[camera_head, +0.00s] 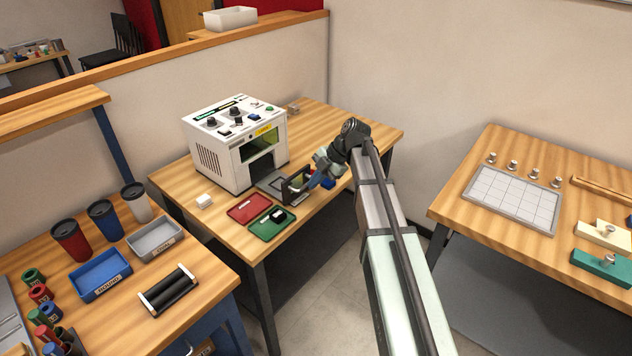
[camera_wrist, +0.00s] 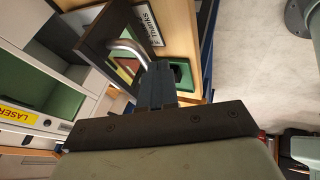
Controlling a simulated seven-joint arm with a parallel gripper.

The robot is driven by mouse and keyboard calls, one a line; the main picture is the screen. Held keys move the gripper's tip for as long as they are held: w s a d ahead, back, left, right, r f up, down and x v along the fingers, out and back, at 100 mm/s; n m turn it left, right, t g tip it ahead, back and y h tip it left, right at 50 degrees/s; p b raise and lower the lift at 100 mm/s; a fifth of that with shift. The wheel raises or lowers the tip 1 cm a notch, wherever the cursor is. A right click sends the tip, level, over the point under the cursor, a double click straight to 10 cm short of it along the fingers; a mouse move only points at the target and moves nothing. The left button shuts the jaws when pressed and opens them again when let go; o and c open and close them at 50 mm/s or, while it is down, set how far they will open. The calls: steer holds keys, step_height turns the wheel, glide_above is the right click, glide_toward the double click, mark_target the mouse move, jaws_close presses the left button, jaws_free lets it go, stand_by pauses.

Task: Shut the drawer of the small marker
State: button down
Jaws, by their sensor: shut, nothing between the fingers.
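The small marker (camera_head: 222,160) is a white box with knobs on top, standing on the wooden bench in the head view. Its drawer (camera_head: 270,181) is pulled out at the front, with a dark upright front panel. In the wrist view the dark drawer front (camera_wrist: 98,38) carries a curved metal handle (camera_wrist: 128,47). My gripper (camera_head: 304,187) is at the outer side of the drawer front; in the wrist view its closed fingers (camera_wrist: 157,76) are close beside the handle, with nothing between them. I cannot tell whether they touch it. The arm hides part of the front.
A red tray (camera_head: 240,213) and a green tray (camera_head: 258,232) with a dark item lie in front of the marker. A small white block (camera_head: 204,201) sits to their left. Another bench with cups and bins is at left, and a bench with a grid plate (camera_head: 480,190) at right.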

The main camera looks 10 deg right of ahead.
steer(key=w+a, duration=1)
steer(key=shift+w+a, duration=0.15)
steer(key=shift+w, duration=0.1)
steer(key=shift+w+a, duration=0.3)
steer(key=shift+a, duration=0.15)
